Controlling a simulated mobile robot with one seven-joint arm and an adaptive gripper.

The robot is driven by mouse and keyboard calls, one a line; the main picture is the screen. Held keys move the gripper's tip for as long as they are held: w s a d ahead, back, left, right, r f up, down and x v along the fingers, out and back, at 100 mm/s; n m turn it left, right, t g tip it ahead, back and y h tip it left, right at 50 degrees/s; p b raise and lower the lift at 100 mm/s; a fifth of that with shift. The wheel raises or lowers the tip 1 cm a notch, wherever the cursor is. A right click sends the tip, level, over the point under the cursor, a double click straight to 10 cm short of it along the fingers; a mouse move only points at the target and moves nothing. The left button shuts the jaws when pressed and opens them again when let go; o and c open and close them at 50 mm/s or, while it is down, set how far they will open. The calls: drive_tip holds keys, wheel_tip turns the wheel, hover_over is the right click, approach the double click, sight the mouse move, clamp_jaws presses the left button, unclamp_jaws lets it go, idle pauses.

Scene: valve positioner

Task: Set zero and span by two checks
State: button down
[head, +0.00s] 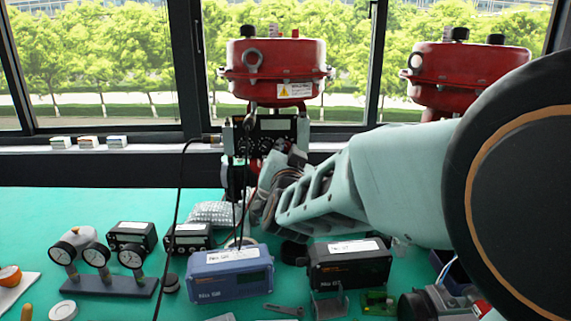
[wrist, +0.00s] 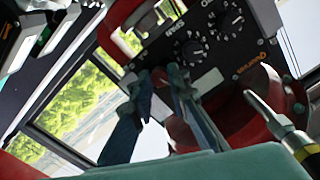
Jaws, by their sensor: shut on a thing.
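The fingertips hide most of the held part. In the head view my gripper (head: 283,160) is just below the positioner, partly hidden by my arm.
A second red actuator (head: 468,68) stands at right, partly behind my arm. Dark cables (head: 181,215) hang down beside the positioner. On the green bench are a gauge stand (head: 100,270), a blue box (head: 230,275), a black box (head: 348,264) and several smaller parts.

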drive_tip(key=m+b, duration=0.3)
drive_tip(key=shift+m+b, duration=0.35)
drive_tip(key=shift+m, duration=0.05)
drive_tip(key=shift+r, duration=0.1)
drive_tip(key=c, duration=2.1)
unclamp_jaws()
